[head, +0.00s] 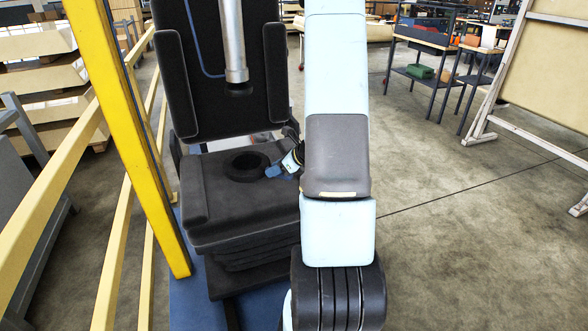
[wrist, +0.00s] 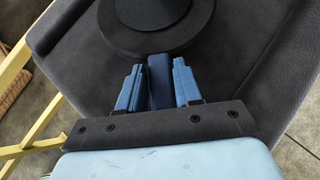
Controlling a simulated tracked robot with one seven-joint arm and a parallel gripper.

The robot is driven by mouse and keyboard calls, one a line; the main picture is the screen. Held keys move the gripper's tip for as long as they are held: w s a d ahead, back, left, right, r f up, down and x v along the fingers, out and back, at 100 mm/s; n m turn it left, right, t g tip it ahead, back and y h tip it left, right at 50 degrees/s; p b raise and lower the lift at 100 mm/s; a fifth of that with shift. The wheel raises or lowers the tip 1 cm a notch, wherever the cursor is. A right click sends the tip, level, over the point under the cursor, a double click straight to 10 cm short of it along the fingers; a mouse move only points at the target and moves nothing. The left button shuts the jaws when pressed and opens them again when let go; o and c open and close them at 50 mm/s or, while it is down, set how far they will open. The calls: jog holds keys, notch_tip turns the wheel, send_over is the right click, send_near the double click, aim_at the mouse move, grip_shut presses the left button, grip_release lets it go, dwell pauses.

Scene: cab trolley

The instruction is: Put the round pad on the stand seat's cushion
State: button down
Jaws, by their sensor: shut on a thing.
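The round pad (head: 234,168) is a dark disc with a darker round middle. It also fills the top of the wrist view (wrist: 115,40), with a dark blue tab (wrist: 160,85) at its near edge. My gripper (head: 279,171) is shut on this tab, its light blue fingers on either side (wrist: 159,85). The pad lies over the stand seat's black cushion (head: 230,215), toward its back half. I cannot tell whether it touches the cushion or hovers just above. My arm hides the cushion's right side in the head view.
The black backrest (head: 265,100) rises behind, with a metal cylinder (head: 234,45) hanging in front of it. A yellow post (head: 125,130) and pale rails (head: 75,170) stand at left. Open floor (head: 470,240) lies at right, with tables and a board farther back.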

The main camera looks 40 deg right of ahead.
jog(key=shift+d+f, duration=0.1)
jog(key=shift+f, duration=1.3)
jog(key=c, duration=0.8)
grip_release()
jog(key=shift+s, duration=0.1)
